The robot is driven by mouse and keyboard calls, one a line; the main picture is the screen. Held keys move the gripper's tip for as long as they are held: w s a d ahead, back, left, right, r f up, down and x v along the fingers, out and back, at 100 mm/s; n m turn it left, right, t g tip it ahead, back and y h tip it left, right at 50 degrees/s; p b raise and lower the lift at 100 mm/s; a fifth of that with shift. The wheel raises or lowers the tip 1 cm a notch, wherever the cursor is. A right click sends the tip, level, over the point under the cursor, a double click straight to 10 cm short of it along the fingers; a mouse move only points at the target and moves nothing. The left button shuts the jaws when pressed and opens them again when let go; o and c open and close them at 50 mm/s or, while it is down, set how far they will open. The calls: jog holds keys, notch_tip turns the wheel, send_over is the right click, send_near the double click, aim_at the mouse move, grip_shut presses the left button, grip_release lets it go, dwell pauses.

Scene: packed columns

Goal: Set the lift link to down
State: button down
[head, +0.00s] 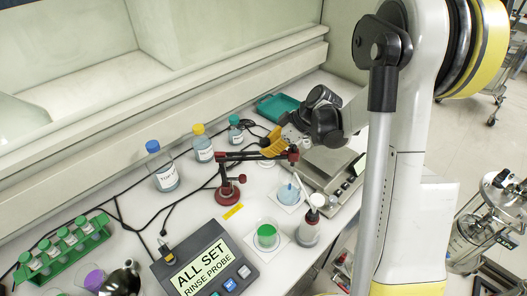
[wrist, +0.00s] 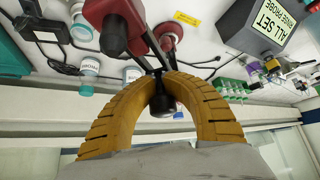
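My gripper (head: 279,147) is at the link's right end. In the wrist view its yellow fingers (wrist: 157,73) arch together around a thin dark stem of the link, with a black knob (wrist: 162,104) inside the arch. The exact contact is partly hidden.
A meter (head: 205,265) reads "ALL SET RINSE PROBE". Capped bottles (head: 162,172) stand behind the stand. A green tube rack (head: 65,250) is at left; cables cross the bench.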

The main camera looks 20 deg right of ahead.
jog(key=shift+d+f, duration=0.1)
jog(key=shift+f, duration=0.25)
jog(key=c, duration=1.1)
grip_release()
jog(key=v, duration=1.2)
jog(key=shift+s, duration=0.1)
